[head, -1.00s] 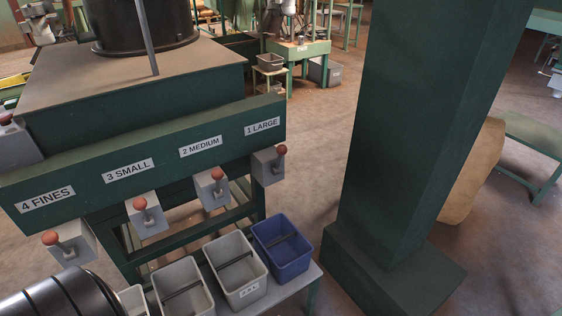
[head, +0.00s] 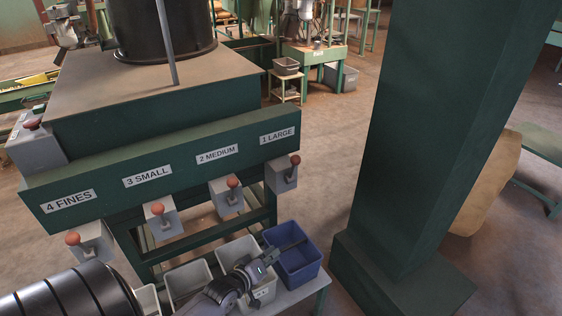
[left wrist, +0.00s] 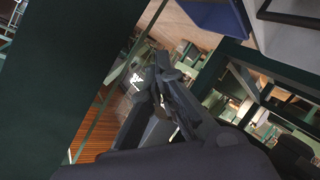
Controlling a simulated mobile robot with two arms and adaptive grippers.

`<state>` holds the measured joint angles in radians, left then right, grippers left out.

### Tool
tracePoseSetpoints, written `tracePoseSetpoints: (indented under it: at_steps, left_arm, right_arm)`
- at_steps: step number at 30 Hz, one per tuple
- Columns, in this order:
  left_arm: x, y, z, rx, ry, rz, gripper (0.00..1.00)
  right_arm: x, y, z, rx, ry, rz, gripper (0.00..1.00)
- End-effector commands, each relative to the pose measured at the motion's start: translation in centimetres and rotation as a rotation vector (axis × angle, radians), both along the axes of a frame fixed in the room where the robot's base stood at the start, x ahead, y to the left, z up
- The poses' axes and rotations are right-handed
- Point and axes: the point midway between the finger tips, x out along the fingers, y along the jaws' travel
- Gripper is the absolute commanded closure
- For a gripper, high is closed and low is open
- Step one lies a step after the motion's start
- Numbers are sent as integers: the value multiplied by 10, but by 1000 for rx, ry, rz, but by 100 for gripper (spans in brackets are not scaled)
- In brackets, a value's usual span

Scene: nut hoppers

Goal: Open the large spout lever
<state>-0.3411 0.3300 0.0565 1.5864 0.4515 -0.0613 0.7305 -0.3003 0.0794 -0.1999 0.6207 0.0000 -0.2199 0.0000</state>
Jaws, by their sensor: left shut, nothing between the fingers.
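The large spout lever (head: 295,160) has a red ball knob and stands on the grey spout box (head: 282,177) under the "1 LARGE" label (head: 277,135) in the head view. My left gripper (head: 266,263) is below and to the left of this lever, over the grey and blue bins, and does not touch the lever. In the left wrist view its dark fingers (left wrist: 162,68) are together and empty. The large lever is not recognisable in the left wrist view. My right gripper is not in view.
Medium (head: 233,183), small (head: 157,209) and fines (head: 73,238) levers line up to the left. A blue bin (head: 309,269) and grey bins stand on a low shelf below. A thick green column (head: 430,130) stands to the right, with open floor between.

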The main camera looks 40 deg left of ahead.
Motion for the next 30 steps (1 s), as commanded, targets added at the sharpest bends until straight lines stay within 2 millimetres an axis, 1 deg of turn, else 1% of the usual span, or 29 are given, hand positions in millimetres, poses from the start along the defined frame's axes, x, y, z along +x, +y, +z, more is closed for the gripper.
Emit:
tracePoseSetpoints:
  at_steps: [1,2,3,5,6,9,10,12,15,25,28,30]
  left_arm:
    - [13,13,38,-58,-96,32,100]
    - [20,20,58,-99,-152,51,100]
    - [26,28,84,-152,-223,71,100]
    - [33,39,119,-224,-318,93,100]
    - [36,45,140,-267,-374,102,100]
    - [40,55,178,-349,-478,114,100]
    - [40,58,186,-368,-501,116,100]
    - [40,61,199,-397,-537,117,100]
    - [41,63,207,-416,-558,118,100]
    - [42,63,207,-416,-559,118,100]
    - [50,64,209,-415,-559,118,100]
    - [59,65,212,-415,-560,118,100]
  right_arm:
    - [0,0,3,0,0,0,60]
    - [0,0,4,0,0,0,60]
    - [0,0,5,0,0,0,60]
    - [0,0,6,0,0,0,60]
    - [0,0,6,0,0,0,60]
    - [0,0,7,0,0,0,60]
    - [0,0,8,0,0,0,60]
    - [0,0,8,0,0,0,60]
    - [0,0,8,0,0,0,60]
    - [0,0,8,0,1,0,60]
    - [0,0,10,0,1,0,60]
    - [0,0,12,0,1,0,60]
